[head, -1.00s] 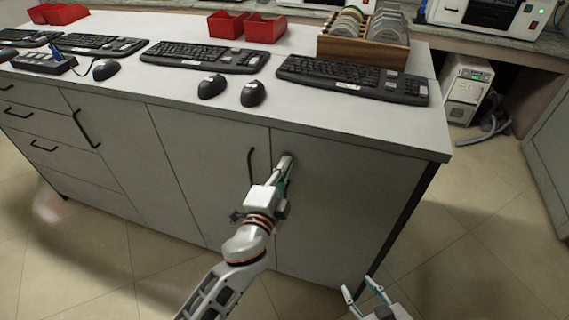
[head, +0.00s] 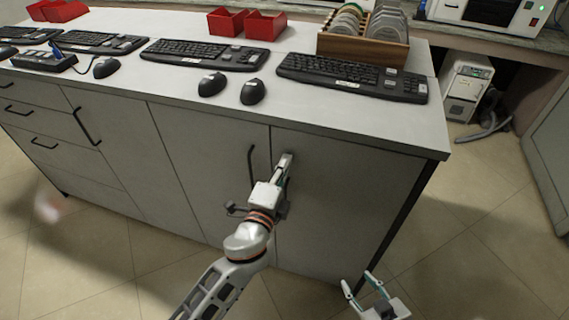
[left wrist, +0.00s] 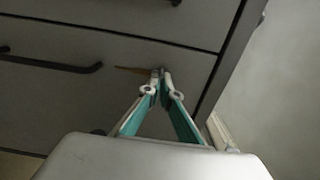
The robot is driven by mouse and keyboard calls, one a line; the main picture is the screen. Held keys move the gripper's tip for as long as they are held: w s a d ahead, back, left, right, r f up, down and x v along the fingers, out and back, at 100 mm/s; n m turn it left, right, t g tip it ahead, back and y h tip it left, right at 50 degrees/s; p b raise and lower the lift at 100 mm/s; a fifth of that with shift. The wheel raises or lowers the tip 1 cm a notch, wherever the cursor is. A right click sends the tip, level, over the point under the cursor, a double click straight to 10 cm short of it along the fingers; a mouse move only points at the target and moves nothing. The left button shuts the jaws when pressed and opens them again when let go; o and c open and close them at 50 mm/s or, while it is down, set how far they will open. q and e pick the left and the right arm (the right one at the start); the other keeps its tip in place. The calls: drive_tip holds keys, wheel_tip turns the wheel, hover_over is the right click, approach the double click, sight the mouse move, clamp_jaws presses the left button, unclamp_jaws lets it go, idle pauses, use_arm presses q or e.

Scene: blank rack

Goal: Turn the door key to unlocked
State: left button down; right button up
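My left gripper (head: 287,158) is at the upper part of a grey cabinet door, right of a black bar handle (head: 252,167). In the left wrist view its fingers (left wrist: 161,73) are almost together at the door face. A thin brownish piece, which looks like the door key (left wrist: 133,70), sticks out to the left from between the fingertips. The fingers hide the rest of the key and the lock, so I cannot read its turn exactly. In the head view the key is hidden behind the gripper. My right gripper (head: 358,283) is open and empty, low at the bottom right.
The cabinet's white top (head: 190,95) carries keyboards (head: 350,77), mice (head: 252,92), red bins (head: 265,26) and a wooden rack (head: 362,46) of discs.

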use_arm(q)
drive_tip(key=c, duration=2.3)
unclamp_jaws()
drive_tip(key=shift+d, duration=0.1)
drive_tip(key=shift+c, duration=0.2)
drive_tip(key=v, duration=1.2)
drive_tip(key=s+a+f+n+g+y, duration=0.1)
drive_tip(key=s+a+f+n+g, duration=0.1)
drive_tip(key=s+a+f+n, duration=0.2)
drive_tip(key=s+a+f+n+g+y, duration=0.1)
drive_tip(key=s+a+f+n+g, duration=0.1)
drive_tip(key=s+a+f+n, duration=0.2)
drive_tip(key=s+a+f+n+g, duration=0.2)
drive_tip(key=s+a+f+n, duration=0.2)
drive_tip(key=a+f+n, duration=0.5)
wheel_tip(320, 180, down, 5)
drive_tip(key=shift+f+y, duration=0.2)
drive_tip(key=shift+y, duration=0.2)
